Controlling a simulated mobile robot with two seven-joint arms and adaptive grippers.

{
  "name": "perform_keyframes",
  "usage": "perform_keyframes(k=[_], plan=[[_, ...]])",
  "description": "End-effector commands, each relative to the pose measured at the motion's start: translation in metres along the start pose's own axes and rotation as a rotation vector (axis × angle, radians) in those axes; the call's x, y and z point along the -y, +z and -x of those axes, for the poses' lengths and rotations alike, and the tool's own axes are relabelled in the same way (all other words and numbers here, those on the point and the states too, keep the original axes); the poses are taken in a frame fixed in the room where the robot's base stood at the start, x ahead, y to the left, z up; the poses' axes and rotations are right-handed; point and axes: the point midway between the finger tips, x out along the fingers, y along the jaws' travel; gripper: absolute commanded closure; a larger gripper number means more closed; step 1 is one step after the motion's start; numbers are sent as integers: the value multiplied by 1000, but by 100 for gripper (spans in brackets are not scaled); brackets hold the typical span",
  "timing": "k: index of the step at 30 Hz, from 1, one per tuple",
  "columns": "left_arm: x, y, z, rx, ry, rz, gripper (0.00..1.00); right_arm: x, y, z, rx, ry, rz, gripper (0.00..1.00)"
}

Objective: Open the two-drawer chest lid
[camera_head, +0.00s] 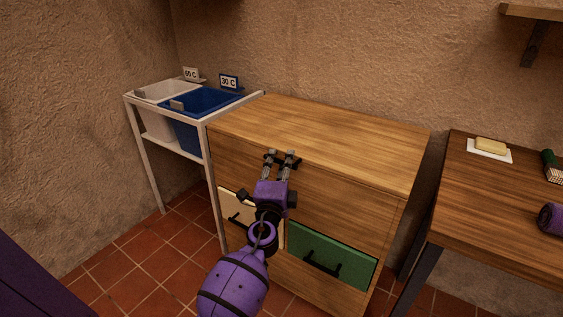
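The two-drawer chest (300,195) is a wooden cabinet in the middle of the view. Its flat wooden lid (330,132) is down. A cream drawer (232,205) is at the lower left of its front and a green drawer (330,255) at the lower right, each with a dark handle; both look shut. My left gripper (281,157) is at the lid's front edge, left of its middle. Its two fingers are apart with nothing seen between them. I cannot tell whether the fingertips touch the lid. My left arm hides part of the cream drawer and the front.
A white frame (146,162) to the left holds a white bin and a blue bin (205,101) with temperature signs. A dark wooden table (480,208) on the right bears butter (491,145) and a green-handled brush (551,167). A wall shelf (530,12) is at upper right.

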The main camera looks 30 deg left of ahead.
Motion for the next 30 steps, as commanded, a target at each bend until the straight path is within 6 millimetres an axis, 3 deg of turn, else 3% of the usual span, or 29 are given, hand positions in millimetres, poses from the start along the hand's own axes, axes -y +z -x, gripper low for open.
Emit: perform_keyframes(k=[11,18,30], plan=[[0,0,-7,0,1,-1,71,1,-3,-2,-6,-3,1,60],[0,0,-7,0,1,0,100,1,-3,-2,-6,-3,2,60],[0,0,-7,0,4,2,100,1,-4,-1,-7,-3,2,60]])
